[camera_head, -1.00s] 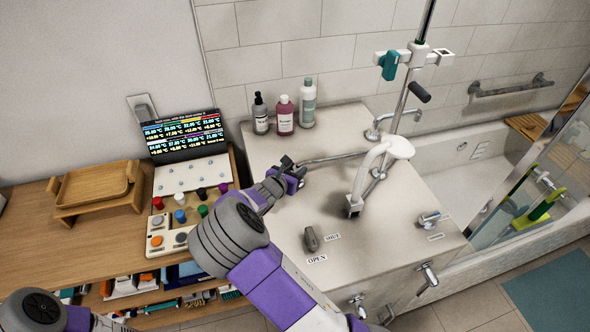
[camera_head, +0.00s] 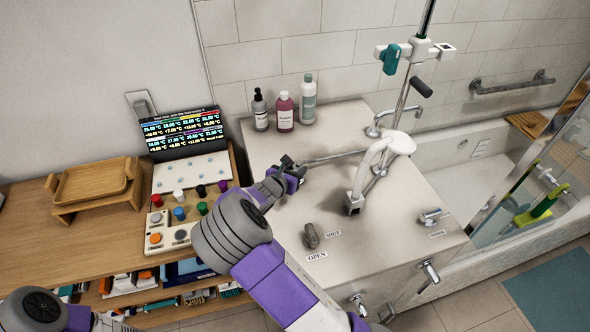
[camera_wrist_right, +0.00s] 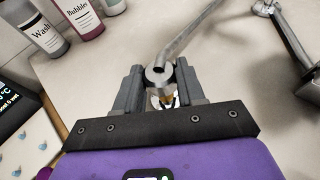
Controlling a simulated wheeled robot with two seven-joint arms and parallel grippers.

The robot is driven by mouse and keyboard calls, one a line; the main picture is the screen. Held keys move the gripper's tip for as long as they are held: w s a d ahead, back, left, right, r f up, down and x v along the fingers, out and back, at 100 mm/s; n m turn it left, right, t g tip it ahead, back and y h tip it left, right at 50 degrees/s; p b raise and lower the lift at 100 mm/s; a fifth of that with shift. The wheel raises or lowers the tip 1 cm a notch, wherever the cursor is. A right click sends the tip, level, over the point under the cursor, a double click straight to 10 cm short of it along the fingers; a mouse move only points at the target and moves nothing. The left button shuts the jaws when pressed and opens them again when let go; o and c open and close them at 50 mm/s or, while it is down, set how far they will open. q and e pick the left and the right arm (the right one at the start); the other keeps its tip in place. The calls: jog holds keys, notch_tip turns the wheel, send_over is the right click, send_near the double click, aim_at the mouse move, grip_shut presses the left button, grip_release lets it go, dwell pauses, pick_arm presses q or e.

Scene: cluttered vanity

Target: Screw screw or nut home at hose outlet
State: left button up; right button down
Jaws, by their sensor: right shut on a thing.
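A grey metal tube (camera_head: 335,157) runs low over the pale counter toward my right gripper (camera_head: 288,166). In the right wrist view, its near end is a round, hollow metal piece (camera_wrist_right: 158,74) between the fingers of my right gripper (camera_wrist_right: 160,88). The fingers are shut on this end piece, one on each side. A small white and gold part (camera_wrist_right: 164,99) shows just below the opening. I cannot tell whether the end piece is a separate nut or how far it is threaded. My left gripper is out of view.
Three bottles (camera_head: 285,113) stand behind the gripper. A white curved spout (camera_head: 370,165) and a grey lever (camera_head: 311,236) are to its right. A panel with coloured knobs (camera_head: 157,218) and a screen (camera_head: 183,134) are on the wooden table at left.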

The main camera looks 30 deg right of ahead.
jog(key=shift+f+b, duration=1.15)
jog(key=shift+f, duration=0.25)
jog(key=c, duration=1.2)
grip_release()
jog(key=shift+c, duration=0.2)
jog(key=c, duration=0.6)
jog(key=m+g+p, duration=0.1)
jog(key=p, duration=0.1)
jog(key=g+h+p, duration=0.1)
jog(key=p, duration=0.1)
jog(key=m+p, duration=0.1)
jog(key=p, duration=0.1)
jog(key=shift+w+r+m+g+p, duration=0.25)
jog(key=shift+r+m+g+p, duration=0.05)
jog(key=shift+g+p, duration=0.1)
jog(key=shift+w+f+m+g+h, duration=0.1)
jog(key=shift+f+m+g+h, duration=0.1)
jog(key=shift+m+g, duration=0.25)
jog(key=shift+w+f+m+g+h, duration=0.1)
jog(key=shift+m+g+h, duration=0.1)
jog(key=shift+m+g, duration=0.25)
jog(key=shift+s+a+m+g+b, duration=0.1)
jog(key=shift+m+g+b, duration=0.3)
jog(key=shift+g, duration=0.2)
